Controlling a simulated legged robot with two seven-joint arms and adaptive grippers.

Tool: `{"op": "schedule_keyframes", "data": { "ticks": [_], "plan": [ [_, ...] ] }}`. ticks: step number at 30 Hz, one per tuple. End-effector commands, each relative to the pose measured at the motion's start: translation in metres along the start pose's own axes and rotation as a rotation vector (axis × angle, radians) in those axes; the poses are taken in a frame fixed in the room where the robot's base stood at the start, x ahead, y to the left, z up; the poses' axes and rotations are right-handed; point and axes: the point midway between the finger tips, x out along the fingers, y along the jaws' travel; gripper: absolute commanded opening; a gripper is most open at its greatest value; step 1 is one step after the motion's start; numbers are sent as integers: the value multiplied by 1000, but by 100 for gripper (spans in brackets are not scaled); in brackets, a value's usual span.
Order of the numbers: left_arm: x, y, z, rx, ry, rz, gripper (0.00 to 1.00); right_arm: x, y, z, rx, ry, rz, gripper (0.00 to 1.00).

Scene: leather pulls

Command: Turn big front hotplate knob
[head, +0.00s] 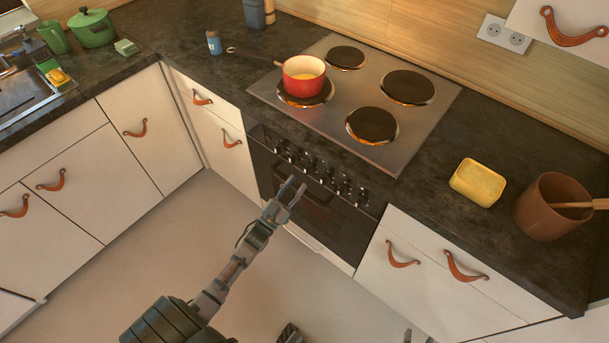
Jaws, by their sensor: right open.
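The oven front (315,200) carries a row of several dark knobs (328,177) below the counter edge. Which knob belongs to the big front hotplate cannot be told. The front right hotplate (372,125) is bare with a glowing orange rim. My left gripper (294,187) is in front of the oven panel, its tips pointing up near the knob row. Its fingers are close together and too small to judge; contact with a knob cannot be told. My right gripper (350,336) shows only as fingertips spread apart at the bottom edge, well away from the knobs, and looks empty.
A red pot (303,76) stands on the front left hotplate. A yellow dish (477,182) and a brown pot with a wooden utensil (551,207) are on the right counter. Leather pulls (401,255) project from white drawers. The floor (150,250) before the oven is clear.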

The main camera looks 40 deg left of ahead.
Motion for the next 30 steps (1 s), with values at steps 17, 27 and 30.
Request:
{"op": "schedule_keyframes", "data": {
  "ticks": [17,27,30],
  "plan": [
    [45,0,0,2,-2,0,39,4,-2,-13,2,83,-5,48],
    [45,-1,0,1,-2,-1,0,4,-2,-13,2,81,-5,48],
    [45,-1,0,2,-2,0,0,4,-2,-13,2,81,-5,48]
  ]
}}
